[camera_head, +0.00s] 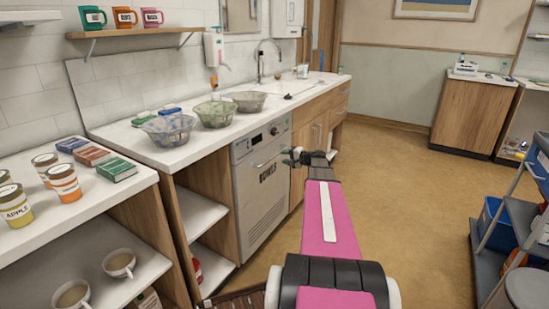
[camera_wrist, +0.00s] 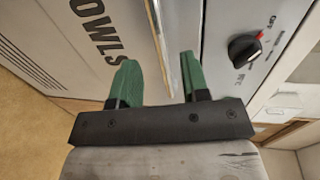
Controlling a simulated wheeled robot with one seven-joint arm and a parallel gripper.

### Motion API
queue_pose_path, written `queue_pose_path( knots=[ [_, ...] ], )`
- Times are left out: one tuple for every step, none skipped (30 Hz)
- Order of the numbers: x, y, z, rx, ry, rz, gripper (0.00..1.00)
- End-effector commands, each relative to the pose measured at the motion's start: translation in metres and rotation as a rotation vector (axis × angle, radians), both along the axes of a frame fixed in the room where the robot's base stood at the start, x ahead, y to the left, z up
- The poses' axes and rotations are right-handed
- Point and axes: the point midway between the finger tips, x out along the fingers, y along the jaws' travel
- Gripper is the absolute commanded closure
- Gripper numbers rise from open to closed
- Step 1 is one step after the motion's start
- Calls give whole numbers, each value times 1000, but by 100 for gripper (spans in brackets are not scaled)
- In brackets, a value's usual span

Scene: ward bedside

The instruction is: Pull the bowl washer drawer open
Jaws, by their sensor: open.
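The bowl washer (camera_head: 262,185) is a grey unit under the counter, its front marked BOWLS, with a control panel along its top. Its drawer front (camera_wrist: 65,50) fills the left of the wrist view and appears closed. A long pale handle bar (camera_wrist: 163,45) runs across the front below the panel. My gripper (camera_head: 295,157) is at the washer's upper right side in the head view. In the wrist view its green fingers (camera_wrist: 157,80) are apart, one on each side of the bar. I cannot tell whether either finger touches it.
A dark knob (camera_wrist: 243,47) sits on the panel close to my right finger. The counter above holds several bowls, including a green one (camera_head: 216,114). A trolley (camera_head: 510,215) stands at the right. Open floor (camera_head: 400,190) lies between it and the washer.

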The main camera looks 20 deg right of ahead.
Motion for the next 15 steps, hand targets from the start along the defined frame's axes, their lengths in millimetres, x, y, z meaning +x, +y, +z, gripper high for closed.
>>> queue_pose_path(
  knots=[
    [10, 6, -3, 0, 0, 3, 58],
    [14, 10, -4, 0, 0, 2, 58],
    [19, 14, -5, 0, 0, 2, 58],
    [23, 17, -6, 0, 1, 2, 58],
    [27, 20, -7, 0, 1, 2, 58],
    [32, 24, -8, 0, 1, 2, 58],
    [35, 26, -9, 0, 1, 2, 58],
    [38, 28, -10, 0, 1, 1, 58],
    [41, 31, -11, 0, 1, 1, 58],
    [43, 33, -11, 0, 1, 1, 58],
    [45, 34, -12, 0, 1, 1, 58],
    [47, 36, -12, -1, 2, 1, 58],
    [49, 38, -13, -1, 2, 1, 58],
    [50, 39, -13, -1, 2, 1, 58],
    [51, 40, -13, -1, 2, 1, 58]
  ],
)
